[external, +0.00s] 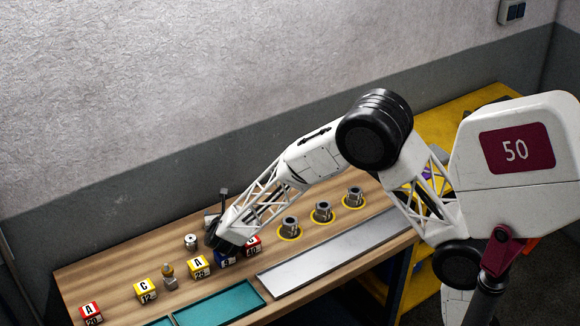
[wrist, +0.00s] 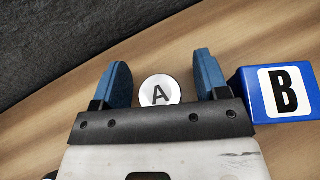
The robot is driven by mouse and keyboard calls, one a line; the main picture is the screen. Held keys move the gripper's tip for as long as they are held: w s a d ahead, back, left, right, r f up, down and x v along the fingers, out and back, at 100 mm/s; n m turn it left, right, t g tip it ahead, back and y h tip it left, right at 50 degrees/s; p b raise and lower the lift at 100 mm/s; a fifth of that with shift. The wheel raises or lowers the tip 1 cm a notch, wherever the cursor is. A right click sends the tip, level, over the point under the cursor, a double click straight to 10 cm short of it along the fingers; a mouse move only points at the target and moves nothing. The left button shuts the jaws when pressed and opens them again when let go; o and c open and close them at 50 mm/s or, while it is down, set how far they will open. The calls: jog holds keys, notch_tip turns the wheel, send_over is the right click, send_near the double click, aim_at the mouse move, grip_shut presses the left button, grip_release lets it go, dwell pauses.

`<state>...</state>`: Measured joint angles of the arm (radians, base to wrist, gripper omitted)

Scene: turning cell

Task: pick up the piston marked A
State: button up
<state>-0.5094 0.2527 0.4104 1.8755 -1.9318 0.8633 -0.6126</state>
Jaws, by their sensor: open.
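In the wrist view a round white disc marked A (wrist: 160,92), the top of the piston, sits between the two blue fingers of my gripper (wrist: 162,84). The fingers are apart, with a gap on each side of the disc. The body below the disc is hidden by the gripper's dark front edge. In the external view my gripper (external: 214,229) is low over the far side of the wooden bench. A small silver cylinder (external: 190,241) stands just left of it; I cannot tell whether this is the piston marked A.
A blue block marked B (wrist: 285,92) is close to the right finger. A yellow A block (external: 199,267), a yellow C block (external: 145,290) and a red A block (external: 90,312) stand leftward. Ringed metal parts (external: 322,212), a grey plate (external: 335,252) and a teal tray (external: 220,304) lie nearby.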

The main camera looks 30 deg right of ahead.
jog(key=shift+c, duration=0.5)
jog(key=c, duration=1)
